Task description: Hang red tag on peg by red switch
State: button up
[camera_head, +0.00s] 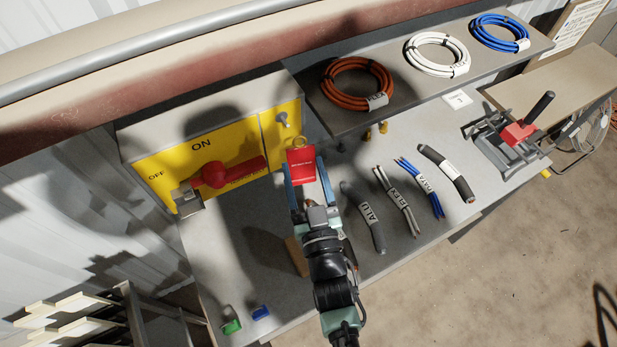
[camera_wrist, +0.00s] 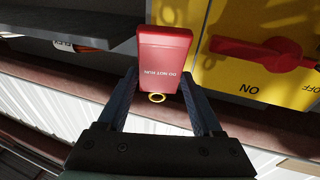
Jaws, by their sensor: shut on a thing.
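The red tag (camera_head: 301,166) is held upright between the fingers of my gripper (camera_head: 308,180), with a brass ring (camera_head: 299,142) at its top. In the wrist view the tag (camera_wrist: 164,60) shows white lettering, and my gripper (camera_wrist: 160,85) is shut on its sides. The red switch (camera_head: 214,176) is on the yellow panel (camera_head: 277,146), left of the tag; it also shows in the wrist view (camera_wrist: 260,55). The peg (camera_head: 283,119) is a small grey metal piece on the panel's right part, up and left of the ring and apart from it. The peg is not visible in the wrist view.
A shelf (camera_head: 400,85) with orange, white and blue cable coils is right of the panel. Several cable pieces lie on the bench (camera_head: 400,235) right of my arm. A red-handled tool (camera_head: 519,132) stands at the bench's right end. Green (camera_head: 231,326) and blue (camera_head: 261,312) pieces lie near the front edge.

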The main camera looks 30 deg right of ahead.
jog(key=shift+w+a+f+b, duration=0.1)
jog(key=shift+w+b, duration=0.4)
jog(key=shift+w, duration=0.9)
jog(key=shift+w+a+f+b, duration=0.1)
jog(key=shift+w+b, duration=0.35)
jog(key=shift+w, duration=0.95)
jog(key=shift+w+f+b, duration=0.45)
jog(key=shift+w+b, duration=0.1)
jog(key=shift+b, duration=0.2)
jog(key=o, duration=1.4)
jog(key=shift+c, duration=0.2)
jog(key=shift+s+f, duration=0.1)
